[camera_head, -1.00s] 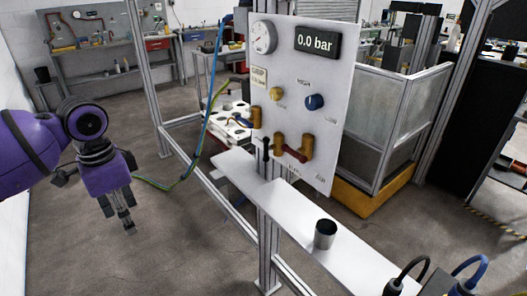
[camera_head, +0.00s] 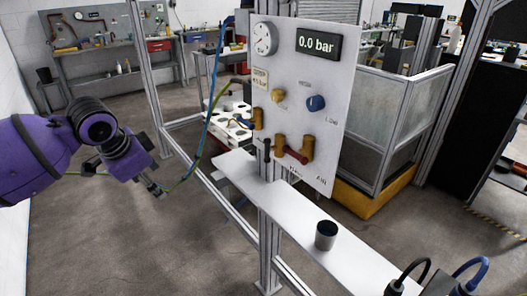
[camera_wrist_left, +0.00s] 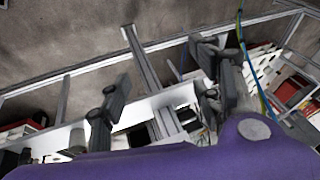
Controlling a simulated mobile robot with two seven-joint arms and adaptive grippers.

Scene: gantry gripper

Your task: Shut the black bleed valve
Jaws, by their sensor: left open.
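The black bleed valve (camera_head: 267,149) shows as a small dark upright lever low on the white gauge panel (camera_head: 335,120), just left of the red-handled valve (camera_head: 295,156). My left gripper (camera_head: 159,192) is at the left, over the floor, well short of the panel and lower than the valve. It points down and to the right. In the left wrist view its two dark fingers stand wide apart with nothing between them (camera_wrist_left: 165,95). The valve cannot be made out in that view. My right gripper is not in view.
A white shelf (camera_head: 290,206) below the panel holds a dark cup (camera_head: 326,235). The panel display (camera_head: 317,43) reads 0.0 bar.

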